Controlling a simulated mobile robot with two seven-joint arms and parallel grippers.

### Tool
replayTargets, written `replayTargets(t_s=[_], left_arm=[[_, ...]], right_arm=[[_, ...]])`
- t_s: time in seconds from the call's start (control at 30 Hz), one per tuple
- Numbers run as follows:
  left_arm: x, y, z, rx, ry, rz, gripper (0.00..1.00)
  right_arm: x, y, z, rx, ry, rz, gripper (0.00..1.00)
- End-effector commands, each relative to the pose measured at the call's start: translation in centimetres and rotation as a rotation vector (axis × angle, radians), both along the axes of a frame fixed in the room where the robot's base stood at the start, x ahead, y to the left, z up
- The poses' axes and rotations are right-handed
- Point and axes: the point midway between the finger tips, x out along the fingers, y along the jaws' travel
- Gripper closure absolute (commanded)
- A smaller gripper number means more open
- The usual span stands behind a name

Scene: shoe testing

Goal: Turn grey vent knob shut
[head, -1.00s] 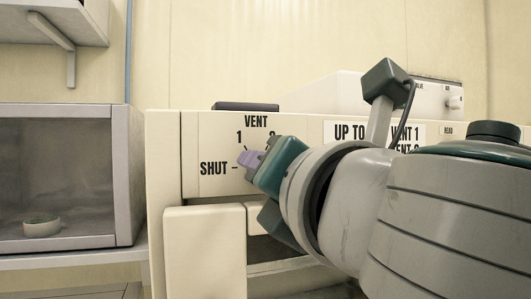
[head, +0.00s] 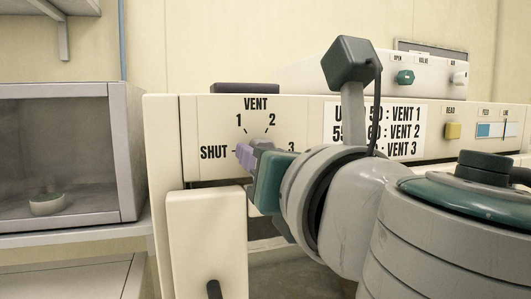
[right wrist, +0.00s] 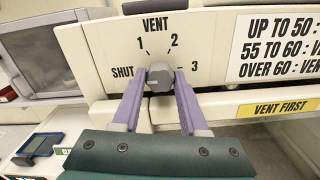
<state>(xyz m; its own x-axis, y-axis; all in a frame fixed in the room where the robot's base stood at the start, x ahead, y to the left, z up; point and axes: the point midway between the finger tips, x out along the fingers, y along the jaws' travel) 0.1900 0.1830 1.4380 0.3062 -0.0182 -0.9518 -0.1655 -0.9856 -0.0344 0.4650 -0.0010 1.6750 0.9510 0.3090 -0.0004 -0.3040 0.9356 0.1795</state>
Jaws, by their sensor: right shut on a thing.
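The grey vent knob (right wrist: 160,76) sits on the cream VENT dial panel (right wrist: 110,45), which is marked SHUT, 1, 2 and 3. In the right wrist view the purple fingers of my right gripper (right wrist: 160,86) lie on its left and right sides, shut on it. In the head view my right gripper (head: 246,156) reaches the dial from the right, just right of the SHUT label, and its fingers mostly hide the knob. I cannot tell which mark the knob points to. My left gripper is not in view.
A sign (head: 374,130) listing vent ranges is right of the dial, with a yellow READ button (head: 453,131) beyond it. A cream block (head: 206,245) stands below the dial. A grey open-fronted cabinet (head: 128,160) is at left. A blue tray (right wrist: 40,145) lies lower left.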

Motion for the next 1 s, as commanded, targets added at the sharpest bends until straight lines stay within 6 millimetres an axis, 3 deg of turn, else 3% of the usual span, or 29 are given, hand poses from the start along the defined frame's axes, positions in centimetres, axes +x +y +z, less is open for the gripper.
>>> replayTargets(t_s=[0.2, 0.23, 0.47, 0.77, 1.0], left_arm=[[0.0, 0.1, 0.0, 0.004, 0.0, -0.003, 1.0], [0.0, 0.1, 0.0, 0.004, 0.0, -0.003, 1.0], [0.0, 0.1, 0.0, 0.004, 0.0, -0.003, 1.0], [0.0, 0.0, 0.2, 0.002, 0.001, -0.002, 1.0], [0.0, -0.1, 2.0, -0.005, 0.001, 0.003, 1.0]], right_arm=[[0.1, -0.1, -0.1, -0.004, 0.002, -0.004, 1.0], [0.1, -0.1, -0.1, -0.004, 0.002, -0.004, 0.55], [0.0, -0.1, -0.1, -0.001, 0.001, -0.002, 0.29], [-0.2, -0.1, 0.0, 0.0, 0.001, 0.0, 0.27], [-3.8, -1.3, 0.2, -0.001, 0.006, 0.0, 0.27]])
